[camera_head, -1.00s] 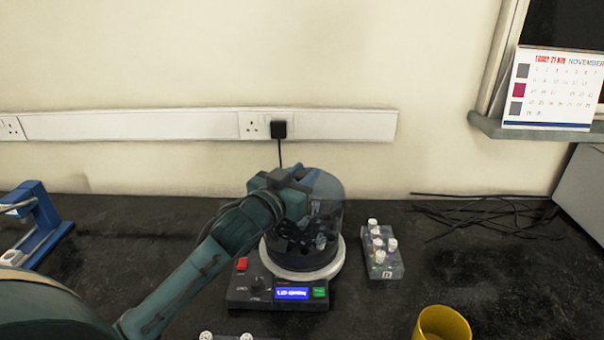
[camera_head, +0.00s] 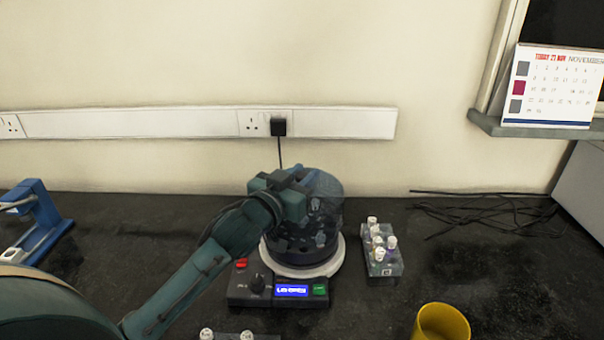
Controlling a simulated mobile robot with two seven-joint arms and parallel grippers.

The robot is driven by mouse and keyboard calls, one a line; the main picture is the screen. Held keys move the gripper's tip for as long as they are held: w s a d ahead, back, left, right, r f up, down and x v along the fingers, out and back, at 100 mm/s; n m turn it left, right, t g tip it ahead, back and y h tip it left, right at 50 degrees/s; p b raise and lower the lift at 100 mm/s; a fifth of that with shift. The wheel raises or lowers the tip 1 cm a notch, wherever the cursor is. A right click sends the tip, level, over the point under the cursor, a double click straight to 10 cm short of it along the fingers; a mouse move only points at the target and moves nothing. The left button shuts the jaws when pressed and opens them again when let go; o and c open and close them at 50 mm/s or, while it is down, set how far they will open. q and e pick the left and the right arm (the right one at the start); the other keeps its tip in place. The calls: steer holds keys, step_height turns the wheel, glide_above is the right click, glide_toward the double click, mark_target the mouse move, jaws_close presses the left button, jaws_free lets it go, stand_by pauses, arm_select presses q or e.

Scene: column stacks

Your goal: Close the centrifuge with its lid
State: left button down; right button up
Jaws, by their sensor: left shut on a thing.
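The centrifuge (camera_head: 302,270) stands on the dark bench, with a white rim ring, a red button, a knob and a lit blue display on its front. Its dark, see-through domed lid (camera_head: 330,215) is over the bowl, upright, with its lower edge at or very near the white ring. I cannot tell if it is fully seated. Small pale tube shapes show through the dome. My left gripper (camera_head: 303,183) is shut on the lid at its top; its fingertips and the lid's left side are partly hidden by my wrist.
A tube rack (camera_head: 389,267) with white-capped tubes stands just right of the centrifuge. A yellow cup (camera_head: 440,324) is at the front right. More white caps (camera_head: 206,334) show at the bottom edge. A blue device (camera_head: 38,224) is at left; loose cables (camera_head: 490,213) lie at right.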

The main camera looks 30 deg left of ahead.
arm_select(q)
steer(key=shift+f, duration=0.2)
stand_by(0.5)
steer(key=shift+f+b, duration=2)
steer(key=shift+f, duration=1.25)
steer(key=c, duration=0.6)
jaws_free()
